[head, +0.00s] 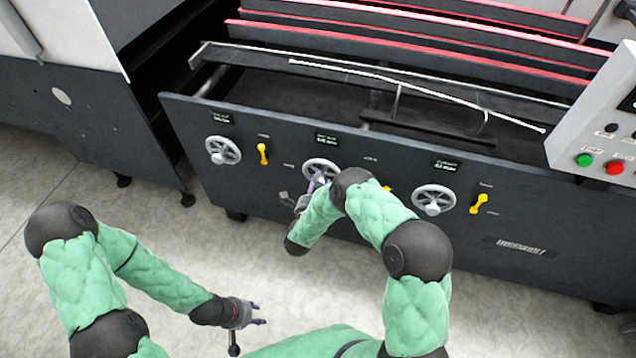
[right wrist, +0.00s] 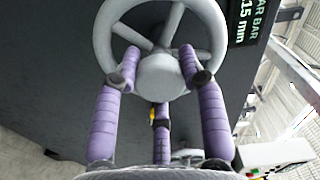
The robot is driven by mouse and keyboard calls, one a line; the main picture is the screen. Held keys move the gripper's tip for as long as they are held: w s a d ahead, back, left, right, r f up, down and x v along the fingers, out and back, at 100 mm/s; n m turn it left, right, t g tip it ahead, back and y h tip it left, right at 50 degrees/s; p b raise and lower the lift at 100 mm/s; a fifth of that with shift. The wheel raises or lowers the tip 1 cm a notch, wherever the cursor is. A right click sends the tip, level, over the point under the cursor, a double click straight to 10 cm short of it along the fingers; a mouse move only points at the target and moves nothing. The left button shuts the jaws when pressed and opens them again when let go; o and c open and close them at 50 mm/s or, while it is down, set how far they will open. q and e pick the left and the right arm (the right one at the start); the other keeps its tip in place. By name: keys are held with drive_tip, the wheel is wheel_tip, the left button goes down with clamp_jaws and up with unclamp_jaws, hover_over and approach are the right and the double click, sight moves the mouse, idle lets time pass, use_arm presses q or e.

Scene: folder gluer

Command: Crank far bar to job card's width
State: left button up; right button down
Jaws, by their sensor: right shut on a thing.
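The middle handwheel (head: 320,170) is a grey spoked wheel on the machine's dark front panel. In the right wrist view, the same wheel (right wrist: 160,75) fills the top, with a display (right wrist: 248,22) reading "AR BAR" and "15 mm", partly cut off. My right gripper (head: 318,184) is at this wheel. Its purple fingers (right wrist: 160,60) are shut on the wheel, on either side of its hub among the spokes. My left gripper (head: 258,313) is open and empty over the floor, away from the machine. No job card can be made out.
A left handwheel (head: 223,150) and a right handwheel (head: 433,199) flank the middle one. Yellow levers (head: 263,154) (head: 478,204) stand beside them. Red-edged bars (head: 400,55) run above the panel. A control box (head: 600,130) with green and red buttons is at right. Floor in front is clear.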

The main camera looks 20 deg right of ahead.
drive_tip(key=shift+w+d+r, duration=0.1)
drive_tip(key=shift+d+r, duration=0.2)
drive_tip(key=shift+d, duration=0.1)
drive_tip(key=c, duration=0.7)
unclamp_jaws()
drive_tip(key=shift+f, duration=0.15)
drive_tip(key=shift+s+a, duration=0.2)
drive_tip(key=shift+s+a+f, duration=0.1)
drive_tip(key=shift+s+a, duration=0.05)
drive_tip(key=shift+s, duration=0.05)
drive_tip(key=v, duration=1.1)
